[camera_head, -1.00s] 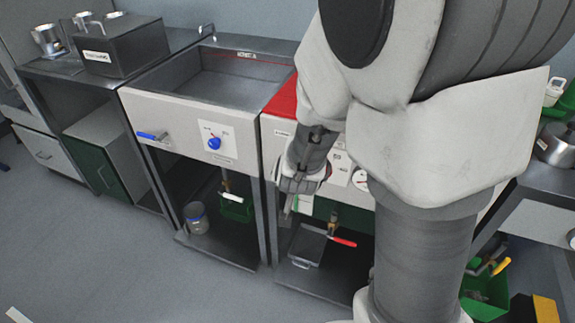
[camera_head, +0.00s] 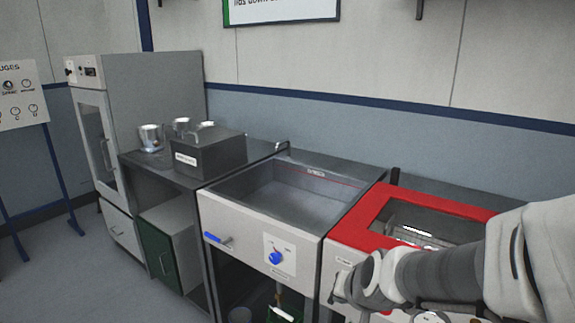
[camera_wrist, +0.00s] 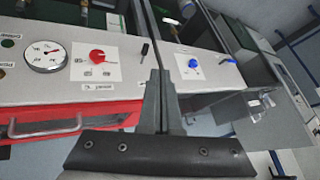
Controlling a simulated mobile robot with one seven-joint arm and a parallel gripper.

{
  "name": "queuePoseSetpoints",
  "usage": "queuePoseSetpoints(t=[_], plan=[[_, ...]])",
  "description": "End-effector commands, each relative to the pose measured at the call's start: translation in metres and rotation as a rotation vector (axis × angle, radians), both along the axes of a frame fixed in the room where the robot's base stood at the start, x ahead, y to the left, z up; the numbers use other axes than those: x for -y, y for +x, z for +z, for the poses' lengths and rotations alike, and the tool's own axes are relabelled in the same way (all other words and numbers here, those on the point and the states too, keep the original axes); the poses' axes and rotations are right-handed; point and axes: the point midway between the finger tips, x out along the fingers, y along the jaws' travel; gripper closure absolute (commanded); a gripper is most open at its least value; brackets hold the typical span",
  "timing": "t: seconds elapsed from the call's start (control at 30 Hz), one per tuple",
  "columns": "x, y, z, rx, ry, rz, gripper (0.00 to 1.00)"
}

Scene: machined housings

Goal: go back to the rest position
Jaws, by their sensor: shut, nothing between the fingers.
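My gripper (camera_wrist: 160,78) is shut and empty in the wrist view, its two fingers together in front of a pale control panel (camera_wrist: 115,90). In the head view my arm reaches in from the right. My gripper (camera_head: 338,289) is at its left end, in front of the red-rimmed unit (camera_head: 360,232). The fingertips are too small to make out there. I see no contact with the panel.
A sink basin (camera_head: 288,190) with a blue knob (camera_head: 276,258) stands left of the red-rimmed unit. A dark box (camera_head: 208,155) and metal cups (camera_head: 151,138) sit on the counter. A tall cabinet (camera_head: 150,95) stands behind. Floor shows at lower left.

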Motion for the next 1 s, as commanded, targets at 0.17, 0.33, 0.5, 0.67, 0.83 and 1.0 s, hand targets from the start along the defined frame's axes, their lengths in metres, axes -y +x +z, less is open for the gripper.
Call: queuePoseSetpoints(t=[0.17,0.33,0.5,0.67,0.83,1.0], plan=[[0.001,-0.04,0.073,-0.02,-0.034,0.115,1.0],[0.01,-0.086,0.124,-0.056,-0.118,0.198,1.0],[0.022,-0.127,0.156,-0.097,-0.212,0.239,1.0],[0.03,-0.149,0.169,-0.125,-0.266,0.248,1.0],[0.04,-0.143,0.167,-0.137,-0.321,0.246,1.0],[0.067,-0.099,0.157,-0.132,-0.473,0.258,1.0]])
